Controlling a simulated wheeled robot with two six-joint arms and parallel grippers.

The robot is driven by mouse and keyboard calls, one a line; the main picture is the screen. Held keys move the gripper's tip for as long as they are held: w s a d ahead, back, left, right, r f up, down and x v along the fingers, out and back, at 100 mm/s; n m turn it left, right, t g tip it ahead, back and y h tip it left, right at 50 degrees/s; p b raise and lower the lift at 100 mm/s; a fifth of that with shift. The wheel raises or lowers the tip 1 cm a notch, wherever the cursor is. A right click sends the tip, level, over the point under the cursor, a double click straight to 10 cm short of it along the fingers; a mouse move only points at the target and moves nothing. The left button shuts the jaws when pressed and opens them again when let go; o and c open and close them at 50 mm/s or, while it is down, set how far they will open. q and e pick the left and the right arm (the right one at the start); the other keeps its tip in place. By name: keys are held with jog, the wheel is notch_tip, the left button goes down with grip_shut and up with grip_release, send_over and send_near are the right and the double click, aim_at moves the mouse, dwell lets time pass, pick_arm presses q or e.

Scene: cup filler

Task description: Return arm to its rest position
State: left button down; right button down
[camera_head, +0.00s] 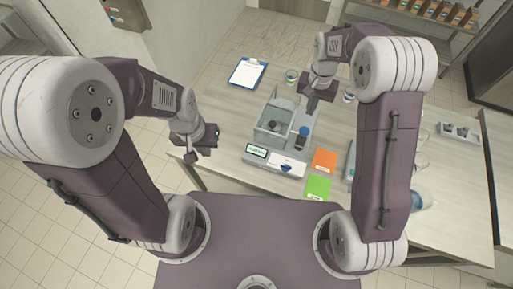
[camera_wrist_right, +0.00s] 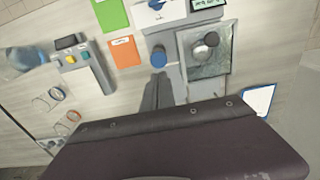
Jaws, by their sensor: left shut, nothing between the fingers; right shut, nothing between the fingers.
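My right gripper (camera_head: 311,104) hangs over the back right part of the grey scale-like device (camera_head: 258,151) on the table. In the right wrist view its dark fingers (camera_wrist_right: 157,92) are together with nothing between them, beside the device's glass-sided chamber (camera_wrist_right: 206,62). I cannot tell its exact height above the device. My left gripper (camera_head: 190,156) is shut and empty at the table's left edge, well apart from the device. The right forearm hides part of the table's right side.
An orange card (camera_head: 325,160) and a green card (camera_head: 317,186) lie right of the device. A clipboard (camera_head: 246,73) lies at the back left, near a small cup (camera_head: 292,75). Another device with coloured buttons (camera_wrist_right: 80,66) and glassware stand further right. A shelf with boxes (camera_head: 436,10) is behind.

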jog(key=s+d+f+n+b, duration=0.1)
jog(key=s+f+b, duration=0.2)
jog(key=s, duration=0.3)
jog(key=s+d+f+n+b, duration=0.1)
jog(key=s+d+f+b, duration=0.1)
jog(key=s, duration=0.4)
jog(key=s+d+f+n+t+b, duration=0.1)
jog(key=s+f+b, duration=0.3)
jog(key=s+b, duration=0.1)
jog(key=shift+s+d, duration=0.25)
jog(key=shift+s, duration=0.55)
